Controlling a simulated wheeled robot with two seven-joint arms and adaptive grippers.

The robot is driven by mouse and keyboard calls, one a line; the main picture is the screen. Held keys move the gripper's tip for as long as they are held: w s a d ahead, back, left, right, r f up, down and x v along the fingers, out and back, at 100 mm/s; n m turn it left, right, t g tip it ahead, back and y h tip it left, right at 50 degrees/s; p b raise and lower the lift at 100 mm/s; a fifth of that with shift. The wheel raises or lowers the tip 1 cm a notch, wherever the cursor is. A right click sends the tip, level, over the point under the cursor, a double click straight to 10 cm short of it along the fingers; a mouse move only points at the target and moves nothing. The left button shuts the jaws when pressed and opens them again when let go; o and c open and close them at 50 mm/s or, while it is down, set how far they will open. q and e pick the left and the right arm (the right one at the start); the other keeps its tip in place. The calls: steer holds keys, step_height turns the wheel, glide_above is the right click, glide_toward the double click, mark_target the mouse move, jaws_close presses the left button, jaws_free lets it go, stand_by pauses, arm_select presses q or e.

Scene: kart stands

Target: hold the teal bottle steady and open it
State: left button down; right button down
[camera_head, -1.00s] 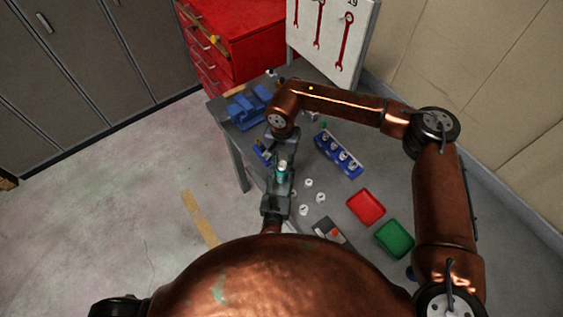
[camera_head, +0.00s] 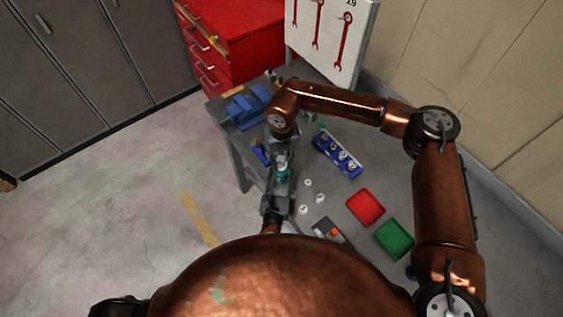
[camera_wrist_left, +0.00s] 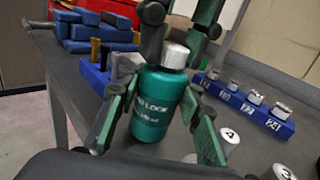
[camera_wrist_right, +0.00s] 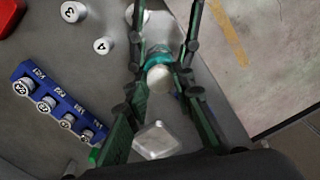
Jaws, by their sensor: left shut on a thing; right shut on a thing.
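The teal bottle (camera_wrist_left: 160,98) stands upright, with a silver-grey cap (camera_wrist_left: 174,55) on its top. It also shows in the head view (camera_head: 282,173) and the right wrist view (camera_wrist_right: 158,56). My left gripper (camera_wrist_left: 150,110) is shut on the bottle's body, a finger on each side; it is partly hidden in the head view (camera_head: 277,185). My right gripper (camera_wrist_right: 162,76) comes from above, its fingers on both sides of the cap, shut on it. In the head view my right gripper (camera_head: 283,152) covers part of the bottle top. Exact finger contact on the cap is hard to see.
A blue rack (camera_head: 338,155) with several numbered weights stands right of the bottle. Loose numbered pieces (camera_head: 304,209) lie nearby. A red tray (camera_head: 366,208) and a green tray (camera_head: 394,240) are further right.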

mark_target(282, 165)
steer(key=shift+w+r, duration=0.1)
steer(key=shift+r, duration=0.15)
steer(key=shift+r, duration=0.85)
steer(key=shift+r, duration=0.1)
steer(key=shift+r, duration=1.9)
arm_select(q)
steer(key=c, duration=1.3)
jaws_free()
steer(key=shift+o, duration=0.2)
